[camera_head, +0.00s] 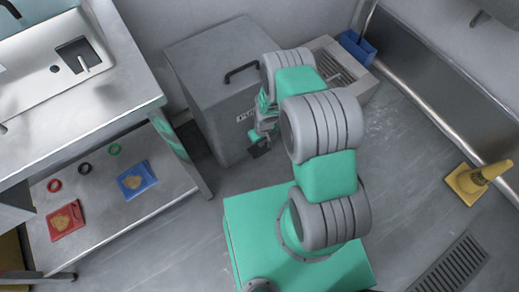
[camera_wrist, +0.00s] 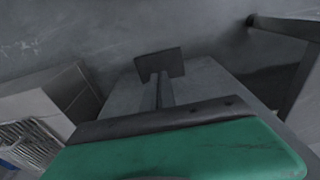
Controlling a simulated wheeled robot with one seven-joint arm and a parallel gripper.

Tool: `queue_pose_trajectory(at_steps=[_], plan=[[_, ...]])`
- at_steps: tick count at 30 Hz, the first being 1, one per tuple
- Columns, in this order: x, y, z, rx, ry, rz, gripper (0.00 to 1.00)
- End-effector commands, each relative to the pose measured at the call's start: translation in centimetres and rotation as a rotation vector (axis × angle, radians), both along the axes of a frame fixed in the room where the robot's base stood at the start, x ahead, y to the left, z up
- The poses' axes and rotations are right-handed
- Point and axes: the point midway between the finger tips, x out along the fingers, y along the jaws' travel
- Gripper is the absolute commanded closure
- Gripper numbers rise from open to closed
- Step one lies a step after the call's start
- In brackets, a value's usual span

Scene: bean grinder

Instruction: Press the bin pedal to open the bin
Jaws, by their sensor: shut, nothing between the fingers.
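The bin (camera_head: 205,85) is a large grey box against the wall in the head view, with a dark handle (camera_head: 240,72) and a flat, closed-looking top. Its pedal (camera_head: 260,150) is a small dark plate low at the front. My gripper (camera_head: 257,136) is shut and empty, close to the pedal.
A metal table (camera_head: 120,222) with a lower shelf stands at left, its leg near the bin. A floor box with a grate (camera_head: 338,72) and a blue container (camera_head: 357,47) are right of the bin. Floor between is clear.

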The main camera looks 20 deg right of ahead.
Motion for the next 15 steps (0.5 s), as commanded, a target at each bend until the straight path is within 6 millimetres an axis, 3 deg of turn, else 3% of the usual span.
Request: queue_pose_trajectory(at_steps=[9, 15], plan=[[0.3, 0.0, -4.8, 0.000, 0.002, -0.003, 1.00], [0.6, 0.0, -6.4, 0.000, 0.000, -0.003, 1.00]])
